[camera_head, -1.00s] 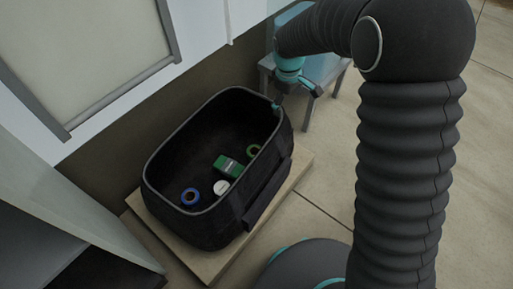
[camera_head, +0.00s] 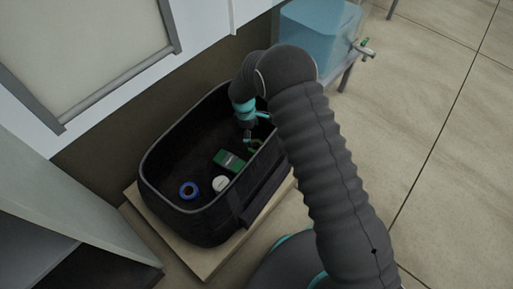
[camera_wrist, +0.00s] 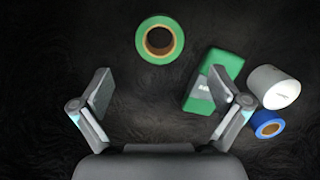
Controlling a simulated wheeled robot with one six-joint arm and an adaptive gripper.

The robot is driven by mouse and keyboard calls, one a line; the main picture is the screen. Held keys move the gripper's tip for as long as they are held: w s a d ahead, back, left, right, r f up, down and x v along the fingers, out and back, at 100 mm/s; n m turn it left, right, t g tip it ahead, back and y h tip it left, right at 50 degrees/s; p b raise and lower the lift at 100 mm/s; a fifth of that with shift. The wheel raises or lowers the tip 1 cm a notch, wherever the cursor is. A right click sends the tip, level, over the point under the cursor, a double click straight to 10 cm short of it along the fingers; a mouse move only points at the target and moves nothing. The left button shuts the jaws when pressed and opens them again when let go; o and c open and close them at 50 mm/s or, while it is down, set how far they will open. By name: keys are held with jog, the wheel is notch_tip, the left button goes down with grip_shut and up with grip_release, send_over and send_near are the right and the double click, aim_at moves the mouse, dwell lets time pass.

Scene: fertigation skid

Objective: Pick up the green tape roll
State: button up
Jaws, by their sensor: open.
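The green tape roll (camera_wrist: 160,40) lies flat on the dark floor of a black tote bag (camera_head: 160,203). In the wrist view it is at the top centre, ahead of my fingers, with its brown core facing me.
A green box (camera_head: 229,160) lies near the roll; in the wrist view my right finger overlaps it. A white roll (camera_head: 221,184) and a blue tape roll (camera_head: 189,190) lie beyond it. The bag's walls surround them. A blue container (camera_head: 318,30) stands behind.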

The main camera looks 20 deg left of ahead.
aim_at(256, 145)
jog(key=shift+w+d+f, duration=0.1)
jog(key=shift+d+f, duration=0.1)
jog(key=shift+f, duration=1.2)
jog(key=shift+d+f, duration=0.25)
jog(key=shift+f, duration=1.1)
jog(key=shift+w+d+f, duration=0.1)
jog(key=shift+d+f, duration=0.1)
jog(key=shift+f, duration=1.2)
jog(key=c, duration=1.3)
